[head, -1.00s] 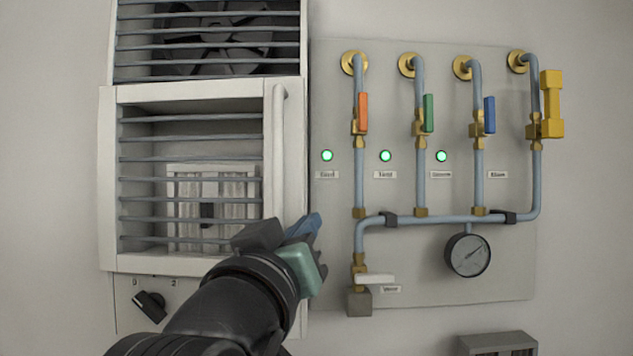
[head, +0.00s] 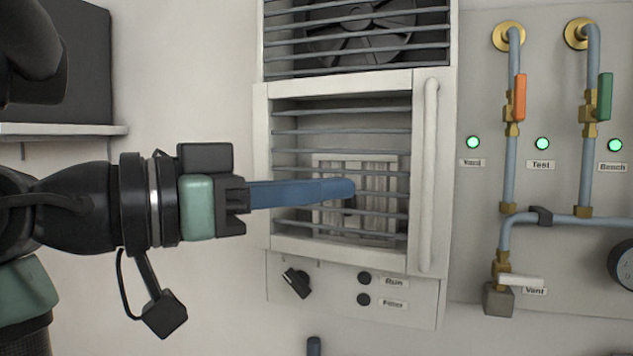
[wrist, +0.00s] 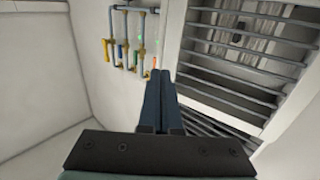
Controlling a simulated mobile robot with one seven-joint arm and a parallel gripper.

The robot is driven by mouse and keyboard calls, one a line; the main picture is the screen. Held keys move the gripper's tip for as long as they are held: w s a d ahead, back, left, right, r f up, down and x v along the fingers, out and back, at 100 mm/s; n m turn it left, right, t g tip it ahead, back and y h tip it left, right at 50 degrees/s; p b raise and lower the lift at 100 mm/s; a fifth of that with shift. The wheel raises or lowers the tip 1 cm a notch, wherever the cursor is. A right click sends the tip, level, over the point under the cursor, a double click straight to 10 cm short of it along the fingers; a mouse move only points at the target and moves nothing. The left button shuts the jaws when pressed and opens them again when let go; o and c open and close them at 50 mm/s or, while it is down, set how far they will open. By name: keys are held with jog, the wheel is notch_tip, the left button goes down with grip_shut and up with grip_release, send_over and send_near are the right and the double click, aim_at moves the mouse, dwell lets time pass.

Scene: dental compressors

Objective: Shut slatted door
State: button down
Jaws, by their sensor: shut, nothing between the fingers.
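The slatted door (head: 342,257) is a white frame with grey horizontal slats on a wall cabinet in the head view. A white vertical handle (head: 430,175) runs down its right side. Its frame stands a little proud of the cabinet; I cannot tell whether it is fully closed. My gripper (head: 352,187) is shut and empty. Its blue fingers point right, overlapping the slats in the picture, left of the handle. Contact is not clear. In the wrist view the shut fingers (wrist: 161,78) point up the picture, with the slatted door (wrist: 270,127) to the right.
Above the door is a fan behind slats (head: 360,30). Below it are a black knob (head: 297,283) and two black buttons (head: 364,278). A panel right of the cabinet carries pipes, an orange valve handle (head: 520,97), a green one (head: 605,97) and a gauge (head: 624,266). A dark box stands at left.

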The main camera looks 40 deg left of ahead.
aim_at(425, 180)
jog(key=p+x, duration=0.1)
jog(key=x, duration=0.9)
jog(key=shift+w, duration=0.15)
